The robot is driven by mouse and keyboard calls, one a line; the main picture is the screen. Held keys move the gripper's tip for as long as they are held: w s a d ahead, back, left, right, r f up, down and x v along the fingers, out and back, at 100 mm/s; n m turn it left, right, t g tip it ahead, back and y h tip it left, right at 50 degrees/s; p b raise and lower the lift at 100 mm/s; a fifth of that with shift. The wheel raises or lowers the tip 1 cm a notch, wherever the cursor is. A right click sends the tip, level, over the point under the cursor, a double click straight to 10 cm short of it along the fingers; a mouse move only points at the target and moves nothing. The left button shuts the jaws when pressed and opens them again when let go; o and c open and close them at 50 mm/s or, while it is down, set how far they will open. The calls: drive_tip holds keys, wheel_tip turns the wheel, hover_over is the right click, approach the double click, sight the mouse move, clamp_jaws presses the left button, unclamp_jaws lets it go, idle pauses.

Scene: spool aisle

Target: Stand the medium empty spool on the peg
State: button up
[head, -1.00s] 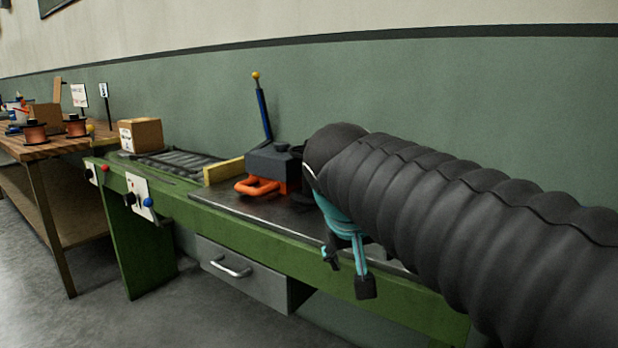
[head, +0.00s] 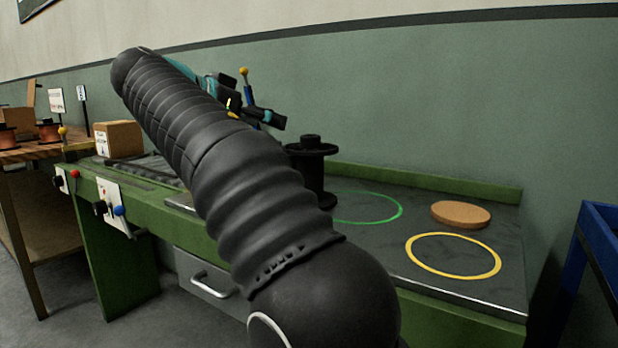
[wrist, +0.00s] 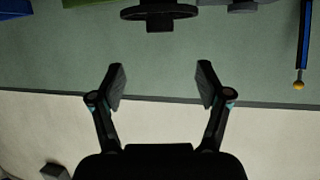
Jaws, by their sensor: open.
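A black empty spool (head: 318,180) stands upright on the green bench (head: 440,186) in the head view, just right of my arm. It also shows in the wrist view as a dark flanged shape (wrist: 158,14) at the top edge, beyond the fingertips. I cannot tell its size class. My gripper (head: 262,113) is in the air to the upper left of the spool, apart from it. In the wrist view my gripper (wrist: 161,82) is open and empty. I cannot make out a peg; my arm hides part of the bench.
A green ring (head: 398,212), a yellow ring (head: 408,244) and a cork disc (head: 461,213) are on the bench top. A cardboard box (head: 119,139) stands at left. A blue frame (head: 600,240) is at the right edge. A yellow-knobbed lever (head: 244,72) rises behind my gripper.

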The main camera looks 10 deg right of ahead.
sight(305, 136)
drive_tip(key=x, duration=0.7)
drive_tip(key=shift+d+b, duration=0.15)
drive_tip(key=shift+b, duration=0.25)
drive_tip(key=shift+f+b+x, duration=0.2)
drive_tip(key=shift+b+x, duration=0.1)
drive_tip(key=shift+x, duration=2.4)
clamp_jaws()
